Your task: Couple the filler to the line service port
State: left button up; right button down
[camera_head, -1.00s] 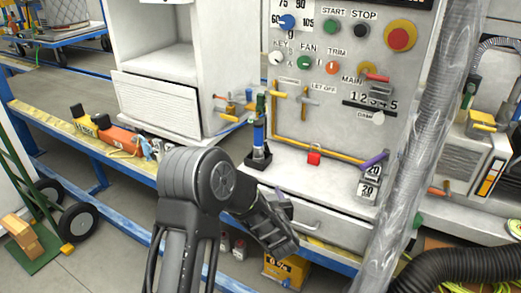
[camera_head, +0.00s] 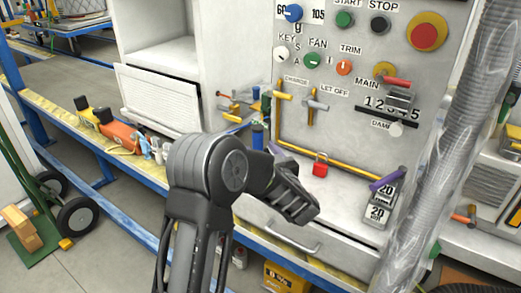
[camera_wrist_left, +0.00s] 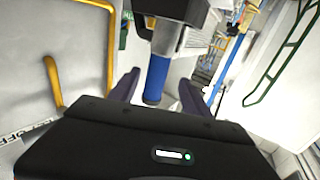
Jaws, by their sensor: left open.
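The filler, a blue cylinder with a dark grey head, shows in the left wrist view (camera_wrist_left: 155,78). In the head view only its upper part (camera_head: 258,135) shows; my arm hides its lower part and base. My left gripper (camera_wrist_left: 157,90) is open, with its two dark fingers on either side of the blue cylinder in the wrist picture. I cannot tell whether they touch it. In the head view its body (camera_head: 290,196) is over the cabinet's front ledge. I cannot single out the line service port among the small fittings (camera_head: 238,104) left of the panel. My right gripper is not in view.
The panel carries yellow pipes (camera_head: 330,155), a CHARGE handle (camera_head: 283,92) and a LET OFF handle (camera_head: 312,104). A translucent hose (camera_head: 440,165) crosses the right side.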

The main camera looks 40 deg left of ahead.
pick_arm(q)
jog(key=shift+x, duration=1.3)
jog(key=shift+x, duration=2.65)
jog(key=shift+w+d, duration=0.2)
jog(key=shift+c, duration=0.6)
grip_shut()
